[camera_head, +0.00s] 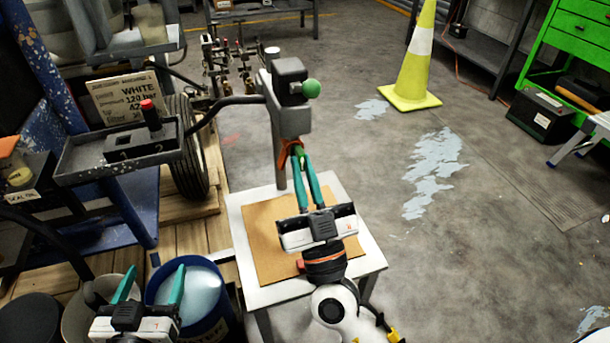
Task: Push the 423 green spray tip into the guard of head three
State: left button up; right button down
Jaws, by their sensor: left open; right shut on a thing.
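My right gripper (302,162) reaches up from the small table with its teal fingers shut on the green spray tip (300,153). Only a little of the tip shows between the fingers. An orange guard (286,149) sits at the fingertips, below the grey spray head (293,118) with the green knob (311,88). The tip is at or against the guard; I cannot tell how far inside it is. No head number is legible. My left gripper (156,276) is open and empty over the buckets at lower left.
A white table (369,255) with a brown mat (262,222) stands under my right gripper. A blue bucket (220,313) stands at lower left. The striper's tray (85,165) and wheel (186,150) are at left.

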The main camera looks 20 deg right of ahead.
jog(key=shift+w, duration=0.25)
jog(key=c, duration=2)
grip_release()
pick_arm(q)
jog(key=shift+w+d+r+t, duration=0.1)
jog(key=shift+r+t, duration=0.2)
jog(key=shift+r, duration=0.1)
pick_arm(e)
jog(key=o, duration=0.9)
jog(key=shift+w, duration=0.1)
